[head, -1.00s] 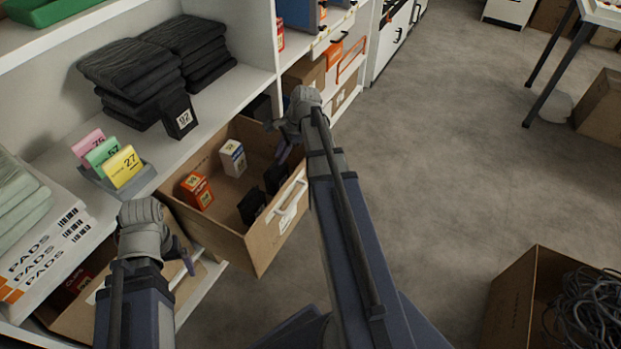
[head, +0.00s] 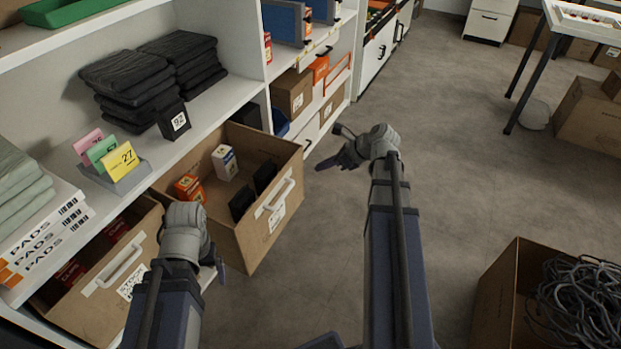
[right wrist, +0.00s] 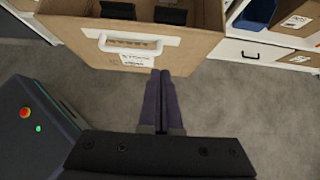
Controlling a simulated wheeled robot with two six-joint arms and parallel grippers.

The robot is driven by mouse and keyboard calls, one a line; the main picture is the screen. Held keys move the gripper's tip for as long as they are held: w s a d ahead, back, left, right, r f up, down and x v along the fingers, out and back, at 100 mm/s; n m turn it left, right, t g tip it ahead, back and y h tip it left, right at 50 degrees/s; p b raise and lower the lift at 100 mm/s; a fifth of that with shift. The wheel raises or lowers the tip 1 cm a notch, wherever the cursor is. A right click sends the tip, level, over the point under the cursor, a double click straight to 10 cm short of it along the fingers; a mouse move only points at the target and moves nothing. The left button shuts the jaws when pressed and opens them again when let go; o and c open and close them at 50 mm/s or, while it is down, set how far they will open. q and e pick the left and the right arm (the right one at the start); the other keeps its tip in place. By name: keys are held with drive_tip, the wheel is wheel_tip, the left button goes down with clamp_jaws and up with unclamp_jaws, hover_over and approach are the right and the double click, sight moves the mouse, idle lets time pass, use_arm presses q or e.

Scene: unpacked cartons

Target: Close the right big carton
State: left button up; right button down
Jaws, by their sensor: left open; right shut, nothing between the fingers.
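The right big carton (head: 237,234) is a brown open-topped box pulled out from the lower shelf like a drawer, with a white handle (head: 275,197) on its front. The carton's front also shows in the right wrist view (right wrist: 185,52). Inside are an orange box (head: 189,188), a white box (head: 224,162) and black boxes. My right gripper (head: 329,160) is shut and empty, in front of the carton's front; its fingertips show just below the handle in the right wrist view (right wrist: 160,73). My left gripper (head: 221,268) is open, low beside the carton's near left corner.
A second carton (head: 82,310) with a white handle sits to the left on the lower shelf. A carton of cables (head: 500,308) stands on the floor at right. A table leg (head: 531,82) stands far right. The floor between is clear.

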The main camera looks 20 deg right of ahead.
drive_tip(key=b, duration=0.7)
approach(284, 174)
drive_tip(key=x, duration=0.5)
drive_tip(key=shift+d+f, duration=0.3)
drive_tip(key=shift+f, duration=0.1)
drive_tip(key=shift+w+a, duration=0.35)
drive_tip(key=shift+a, duration=0.05)
drive_tip(key=w+a, duration=1.6)
drive_tip(key=w, duration=0.5)
drive_tip(key=shift+w+a+r, duration=0.1)
drive_tip(key=shift+a, duration=0.05)
